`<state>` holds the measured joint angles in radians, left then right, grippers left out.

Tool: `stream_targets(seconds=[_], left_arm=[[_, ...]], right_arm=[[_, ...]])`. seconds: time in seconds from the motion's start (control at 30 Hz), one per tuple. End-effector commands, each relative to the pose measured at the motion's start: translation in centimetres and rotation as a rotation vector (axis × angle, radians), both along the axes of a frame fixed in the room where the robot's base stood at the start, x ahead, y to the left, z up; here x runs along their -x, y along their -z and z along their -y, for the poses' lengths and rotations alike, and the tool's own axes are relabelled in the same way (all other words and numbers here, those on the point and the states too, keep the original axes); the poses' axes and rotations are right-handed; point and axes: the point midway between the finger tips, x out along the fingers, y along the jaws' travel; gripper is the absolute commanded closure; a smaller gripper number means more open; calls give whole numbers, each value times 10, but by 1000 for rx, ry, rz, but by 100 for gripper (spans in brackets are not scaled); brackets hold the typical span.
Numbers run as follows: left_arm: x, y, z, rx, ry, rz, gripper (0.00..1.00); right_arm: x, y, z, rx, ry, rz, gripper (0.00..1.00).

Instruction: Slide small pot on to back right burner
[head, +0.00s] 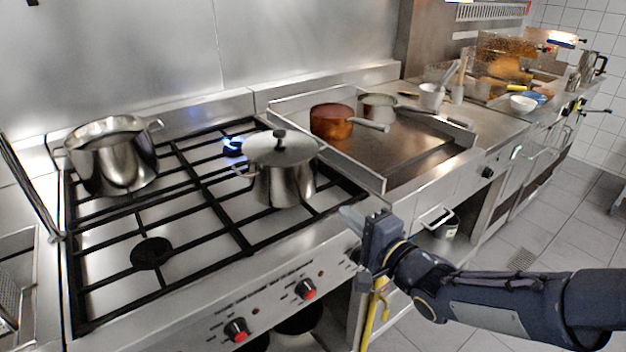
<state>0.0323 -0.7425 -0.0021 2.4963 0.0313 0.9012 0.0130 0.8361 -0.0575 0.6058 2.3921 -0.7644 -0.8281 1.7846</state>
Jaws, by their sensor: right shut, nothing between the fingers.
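A small steel pot (284,185) with a lid and black knob stands upright at the right of the stove grate, over the front right area. The back right burner (232,147) shows a blue flame behind and left of the pot. My right gripper (350,217) is shut and empty near the stove's front right edge, in front and to the right of the pot, apart from it. My left gripper is out of view.
A larger open steel pot (112,155) stands at the back left of the grate. The front left burner (151,253) is bare. A copper saucepan (331,121) and another steel pan (378,108) stand on the rimmed griddle at right. Red-marked knobs (237,330) line the stove front.

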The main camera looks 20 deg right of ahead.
Motion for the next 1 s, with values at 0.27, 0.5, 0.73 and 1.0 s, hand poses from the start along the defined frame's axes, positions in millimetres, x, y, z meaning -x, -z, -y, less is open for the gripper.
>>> stream_targets(seconds=[0.27,0.5,0.73,1.0], left_arm=[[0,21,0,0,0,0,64],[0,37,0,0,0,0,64],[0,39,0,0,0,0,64],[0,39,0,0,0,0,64]], right_arm=[[-40,4,-14,-8,-4,3,100],[-89,2,-31,-8,-4,3,100],[-121,0,-41,-4,-2,0,100],[-131,0,-44,-2,1,0,100]])
